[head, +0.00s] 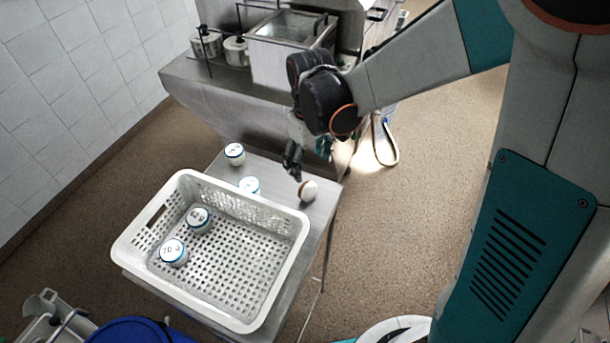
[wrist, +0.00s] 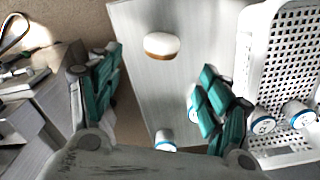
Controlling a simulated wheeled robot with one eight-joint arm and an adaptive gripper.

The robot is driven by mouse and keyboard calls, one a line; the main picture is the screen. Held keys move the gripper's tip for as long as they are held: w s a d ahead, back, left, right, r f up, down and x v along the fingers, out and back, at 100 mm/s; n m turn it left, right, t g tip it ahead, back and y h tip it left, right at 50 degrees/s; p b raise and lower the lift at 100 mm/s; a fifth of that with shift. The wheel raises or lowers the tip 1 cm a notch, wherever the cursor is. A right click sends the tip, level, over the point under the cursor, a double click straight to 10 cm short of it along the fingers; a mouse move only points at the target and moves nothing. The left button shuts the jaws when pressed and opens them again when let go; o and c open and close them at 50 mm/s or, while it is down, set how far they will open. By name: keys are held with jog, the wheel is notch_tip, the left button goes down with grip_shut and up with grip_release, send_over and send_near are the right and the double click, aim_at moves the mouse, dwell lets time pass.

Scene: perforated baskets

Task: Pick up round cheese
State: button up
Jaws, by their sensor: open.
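The round cheese (head: 308,191), white on top with a brown side, sits on the metal table at the basket's far right corner. In the wrist view the cheese (wrist: 162,46) lies on the bare table top, beyond the fingertips and between their lines. My gripper (head: 294,166) hangs above the table, a little up and left of the cheese in the head view. In the wrist view my gripper (wrist: 160,88) has its two teal-padded fingers spread wide with nothing between the pads. The cheese is in full view in the wrist view.
A white perforated basket (head: 284,273) takes up most of the table (head: 323,214) and holds two white tubs (head: 198,219) with blue rims. Two similar tubs (head: 234,153) stand on the table behind it, one partly hidden by the basket. A steel counter (head: 225,98) stands behind.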

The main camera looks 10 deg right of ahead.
aim_at(308, 185)
notch_tip(308, 185, down, 12)
jog(key=shift+s+a+b, duration=0.1)
jog(key=shift+b, duration=0.75)
jog(key=c, duration=1.3)
jog(key=shift+o, duration=0.2)
jog(key=shift+r, duration=0.2)
